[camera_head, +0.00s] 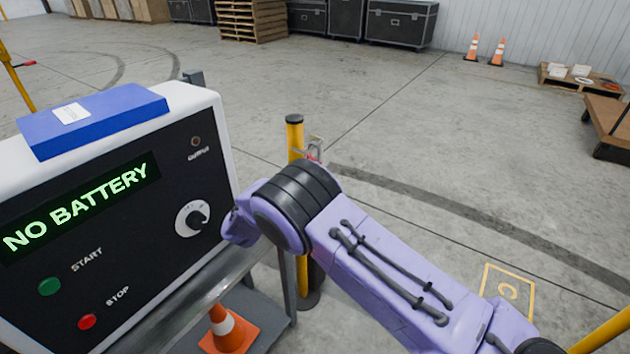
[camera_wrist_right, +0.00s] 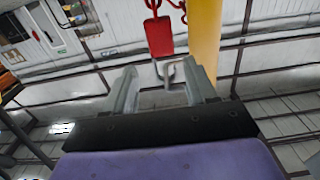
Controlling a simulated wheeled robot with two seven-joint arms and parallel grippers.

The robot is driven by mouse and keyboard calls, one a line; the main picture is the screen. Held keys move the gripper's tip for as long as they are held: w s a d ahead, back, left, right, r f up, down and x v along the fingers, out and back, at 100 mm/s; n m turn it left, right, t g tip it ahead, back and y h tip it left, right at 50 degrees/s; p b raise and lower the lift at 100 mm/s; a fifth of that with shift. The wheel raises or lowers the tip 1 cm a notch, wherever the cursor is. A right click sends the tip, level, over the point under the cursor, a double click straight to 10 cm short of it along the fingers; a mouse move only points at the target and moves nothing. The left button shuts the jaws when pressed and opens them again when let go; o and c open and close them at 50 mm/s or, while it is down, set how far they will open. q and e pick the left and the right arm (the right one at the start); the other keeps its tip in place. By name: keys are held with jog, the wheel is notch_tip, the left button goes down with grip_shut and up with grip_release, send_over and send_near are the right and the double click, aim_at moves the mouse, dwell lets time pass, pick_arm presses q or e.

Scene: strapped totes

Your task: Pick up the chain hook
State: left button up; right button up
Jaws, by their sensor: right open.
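The chain hook (camera_wrist_right: 168,74) is a small grey metal hook in the right wrist view. It hangs below a red tag (camera_wrist_right: 160,37) on a red chain, beside a yellow post (camera_wrist_right: 204,40). My right gripper (camera_wrist_right: 160,68) is open, with the hook between its two grey fingers; I cannot tell whether either finger touches it. In the head view the yellow post (camera_head: 294,140) stands behind my purple right arm, which hides most of the gripper and the hook. My left gripper is not in view.
A machine reading "NO BATTERY" (camera_head: 120,235) stands at left with a blue box (camera_head: 92,118) on top. An orange cone (camera_head: 230,328) sits on a grey shelf below. Pallets (camera_head: 252,20) and black cases (camera_head: 400,22) stand at the back. The floor (camera_head: 440,130) beyond the post is clear.

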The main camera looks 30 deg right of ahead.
jog(key=p+x, duration=0.1)
jog(key=x, duration=0.9)
jog(key=shift+w+d, duration=0.25)
jog(key=shift+d, duration=0.05)
jog(key=c, duration=0.8)
